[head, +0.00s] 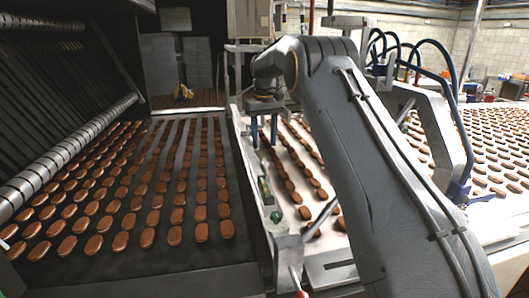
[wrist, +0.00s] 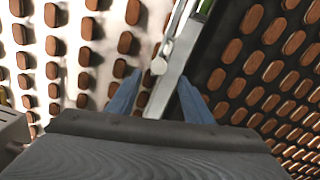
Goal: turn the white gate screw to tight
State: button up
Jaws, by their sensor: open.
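A small white round knob, which looks like the white gate screw (wrist: 158,66), shows in the wrist view on the pale metal rail (wrist: 180,55) between the two biscuit belts. My gripper (wrist: 158,94) is open, with one blue finger on each side below the knob in the picture. The fingers look apart from the knob and hold nothing. In the head view my gripper (head: 264,138) points down over the rail's far part. I cannot make out the screw there.
Brown biscuits lie in rows on the dark belt (head: 130,258) at left and on the pale belt at right. Green fittings (head: 276,216) sit on the rail nearer me. A metal bracket (head: 289,252) stands at its near end. Blue hoses (head: 440,55) arch at right.

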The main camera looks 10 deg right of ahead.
jog(key=shift+w+a+f, duration=0.15)
jog(key=shift+a, duration=0.05)
jog(key=shift+a+f+p, duration=0.1)
jog(key=shift+f+p, duration=0.2)
jog(key=shift+f, duration=0.05)
jog(key=f, duration=0.1)
jog(key=f+p, duration=0.1)
jog(key=f, duration=0.1)
jog(key=d+f+p, duration=0.1)
jog(key=f, duration=0.1)
jog(key=shift+a+f+p, duration=0.1)
jog(key=shift+f+p, duration=0.35)
jog(key=shift+f, duration=0.45)
jog(key=c, duration=1.1)
